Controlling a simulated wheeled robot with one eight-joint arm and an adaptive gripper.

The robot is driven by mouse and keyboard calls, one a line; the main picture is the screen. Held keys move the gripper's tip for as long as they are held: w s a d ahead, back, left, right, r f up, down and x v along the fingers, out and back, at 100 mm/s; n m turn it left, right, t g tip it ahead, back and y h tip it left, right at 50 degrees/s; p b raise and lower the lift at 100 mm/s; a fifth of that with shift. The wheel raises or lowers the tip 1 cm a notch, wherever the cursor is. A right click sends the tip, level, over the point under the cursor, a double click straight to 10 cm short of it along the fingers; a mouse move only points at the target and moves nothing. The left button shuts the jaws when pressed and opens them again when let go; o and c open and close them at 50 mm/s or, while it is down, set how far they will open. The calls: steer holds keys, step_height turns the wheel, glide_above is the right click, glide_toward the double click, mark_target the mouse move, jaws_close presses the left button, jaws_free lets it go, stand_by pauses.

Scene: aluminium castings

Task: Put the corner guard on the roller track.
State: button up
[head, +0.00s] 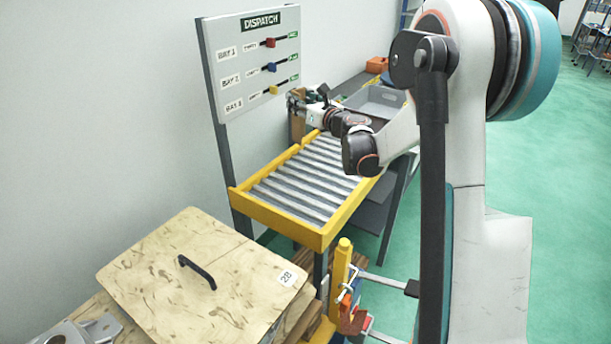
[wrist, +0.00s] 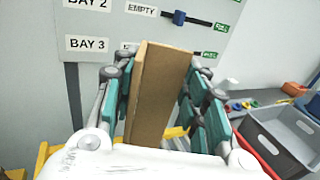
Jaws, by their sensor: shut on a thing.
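My gripper (wrist: 160,92) is shut on the corner guard (wrist: 158,88), a brown cardboard-like angled piece standing roughly upright between the teal finger pads in the wrist view. In the head view the corner guard (head: 298,127) shows as a small brown strip beside my gripper (head: 297,103), partly hidden by the arm. The roller track (head: 237,199) has a yellow frame and grey rollers and looks empty where I can see it. My gripper is over its far end, in front of the dispatch board. Whether the guard touches the track I cannot tell.
The dispatch board (head: 228,60) with coloured sliders stands close behind my gripper. A grey crate (head: 376,100) lies beyond the track to the right, with an orange bin (head: 376,65) farther back. A wooden lid (head: 215,262) with a black handle is in the foreground.

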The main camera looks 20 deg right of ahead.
step_height(320, 180, down, 19)
steer(key=b, duration=0.6)
steer(key=shift+f, duration=0.15)
steer(key=shift+f, duration=0.15)
steer(key=o, duration=1.1)
steer(key=s, duration=0.4)
steer(key=s+d+p, duration=0.1)
steer(key=s, duration=0.3)
steer(key=s+d+p, duration=0.1)
steer(key=s, duration=0.3)
steer(key=shift+d+r, duration=0.15)
steer(key=shift+r, duration=0.05)
